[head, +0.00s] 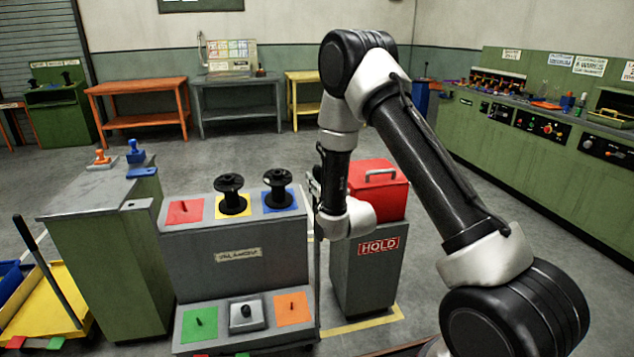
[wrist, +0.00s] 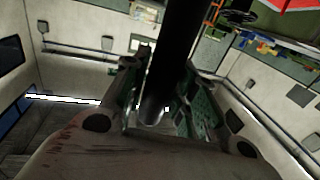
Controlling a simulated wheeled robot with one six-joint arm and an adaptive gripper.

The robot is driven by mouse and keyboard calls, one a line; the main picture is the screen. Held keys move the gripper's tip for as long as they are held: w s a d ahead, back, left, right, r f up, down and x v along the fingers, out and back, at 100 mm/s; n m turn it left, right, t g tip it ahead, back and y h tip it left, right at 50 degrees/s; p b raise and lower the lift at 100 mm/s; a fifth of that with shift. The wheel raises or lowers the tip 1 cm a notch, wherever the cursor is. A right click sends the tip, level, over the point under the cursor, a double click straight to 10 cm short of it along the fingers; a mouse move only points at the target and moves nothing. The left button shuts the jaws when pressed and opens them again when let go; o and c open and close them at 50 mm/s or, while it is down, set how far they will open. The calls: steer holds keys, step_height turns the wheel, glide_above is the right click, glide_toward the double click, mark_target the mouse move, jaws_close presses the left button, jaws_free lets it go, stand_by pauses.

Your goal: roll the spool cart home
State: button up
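The grey stepped cart (head: 215,257) stands in the middle of the head view. One black spool (head: 231,196) stands on its yellow square and another black spool (head: 278,190) on its blue square. Its red square is bare of spools. A thin upright bar (head: 317,285) runs along the cart's right side. My gripper (head: 316,183) is beside the cart's upper right corner, partly hidden by my arm. In the wrist view a dark round bar (wrist: 180,55) lies between the two fingers. I cannot tell whether they press on it.
A grey HOLD cabinet (head: 365,278) with a red box (head: 378,188) stands close on the right. A green cabinet (head: 105,255) stands close on the left, beside a yellow low cart (head: 45,300). Open floor (head: 455,235) lies right of the HOLD cabinet, before the long green counter (head: 545,165).

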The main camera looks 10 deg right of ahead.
jaws_close()
